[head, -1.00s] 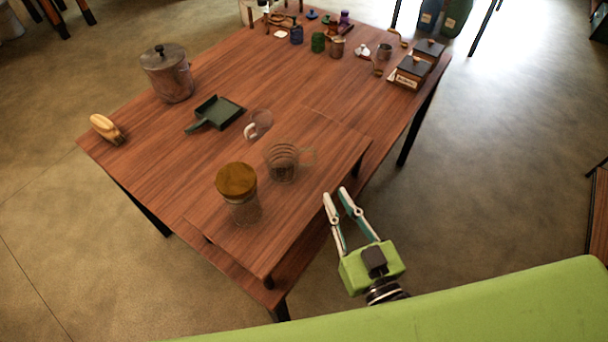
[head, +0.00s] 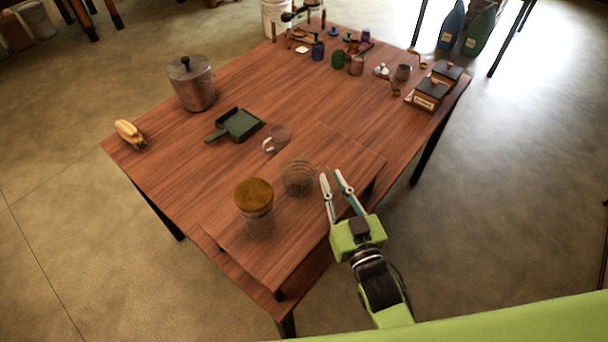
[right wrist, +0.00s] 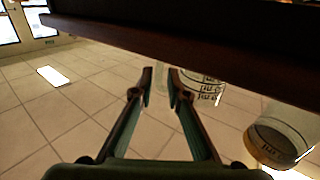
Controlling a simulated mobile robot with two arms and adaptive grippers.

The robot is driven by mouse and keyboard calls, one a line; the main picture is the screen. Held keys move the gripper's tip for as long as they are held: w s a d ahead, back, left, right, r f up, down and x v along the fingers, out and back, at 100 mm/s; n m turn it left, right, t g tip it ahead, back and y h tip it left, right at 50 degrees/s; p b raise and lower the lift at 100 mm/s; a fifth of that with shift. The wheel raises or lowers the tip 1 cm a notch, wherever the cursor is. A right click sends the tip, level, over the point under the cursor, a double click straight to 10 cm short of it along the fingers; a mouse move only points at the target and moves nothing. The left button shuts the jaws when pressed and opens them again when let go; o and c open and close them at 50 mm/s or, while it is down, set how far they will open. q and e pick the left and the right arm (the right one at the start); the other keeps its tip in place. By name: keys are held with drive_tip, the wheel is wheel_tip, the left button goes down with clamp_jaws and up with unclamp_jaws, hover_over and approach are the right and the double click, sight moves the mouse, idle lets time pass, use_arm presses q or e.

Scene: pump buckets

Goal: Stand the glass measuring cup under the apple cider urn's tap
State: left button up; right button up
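The glass measuring cup (head: 298,179) stands on the raised wooden board on the table, its handle side toward my right gripper. Its dark markings show in the right wrist view (right wrist: 208,88). My right gripper (head: 330,176) is open, with its fingertips at the cup's handle side. In the right wrist view its fingers (right wrist: 160,76) are apart; I cannot tell if they touch the handle. A lidded metal vessel (head: 194,86) stands at the table's left; no tap is visible on it, so I cannot tell if it is the urn. My left gripper is not in view.
A glass jar with a wooden lid (head: 254,196) stands left of the cup, in front. A brush (head: 130,134) is at the left edge. Lidded boxes (head: 431,92) stand at the right.

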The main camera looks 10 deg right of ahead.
drive_tip(key=shift+w+a+f, duration=0.1)
drive_tip(key=shift+w+a, duration=0.1)
drive_tip(key=shift+w, duration=1.25)
drive_tip(key=shift+s, duration=0.1)
clamp_jaws()
drive_tip(key=shift+r, duration=0.2)
drive_tip(key=r, duration=0.9)
drive_tip(key=shift+s+d+b, duration=0.1)
drive_tip(key=shift+d+b, duration=0.1)
drive_tip(key=shift+b, duration=0.1)
drive_tip(key=s+d+f+m+h+b, duration=0.1)
drive_tip(key=s+d, duration=0.3)
drive_tip(key=s, duration=0.3)
drive_tip(key=s+d+f+m+h+b, duration=0.1)
drive_tip(key=s+d+h, duration=0.1)
drive_tip(key=s+d, duration=0.2)
drive_tip(key=s, duration=0.3)
drive_tip(key=shift+s+f+b, duration=0.15)
drive_tip(key=shift+s+b, duration=0.15)
